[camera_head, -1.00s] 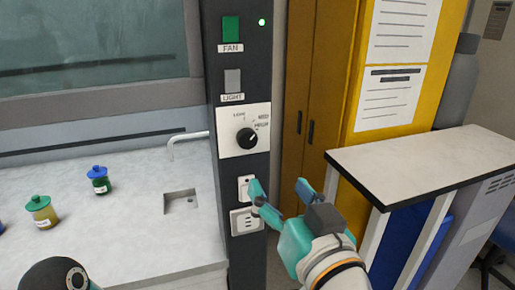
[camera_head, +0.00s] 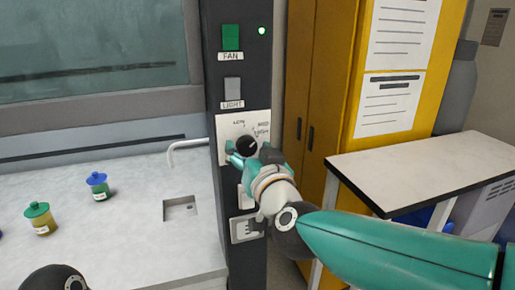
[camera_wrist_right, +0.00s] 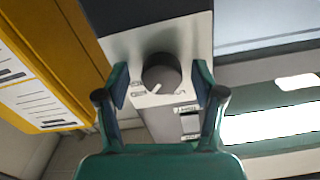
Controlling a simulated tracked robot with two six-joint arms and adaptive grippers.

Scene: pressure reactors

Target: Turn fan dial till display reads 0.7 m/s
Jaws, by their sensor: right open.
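The fan dial (camera_head: 246,145) is a round black knob with a white pointer line on a white plate (camera_head: 228,127) marked with speed labels. It also shows in the right wrist view (camera_wrist_right: 160,72). My right gripper (camera_head: 246,157) is open in front of the dial. In the right wrist view its two fingers (camera_wrist_right: 161,82) stand left and right of the knob, with gaps visible on both sides. The pointer points down and to the left in that view. No numeric speed display is readable. My left gripper is not in view.
Above the dial are a green FAN switch (camera_head: 231,37), a lit green lamp (camera_head: 262,31) and a grey LIGHT switch (camera_head: 232,89). A bent tap (camera_head: 185,147) is just left of the dark post. A white-topped table (camera_head: 430,170) is right.

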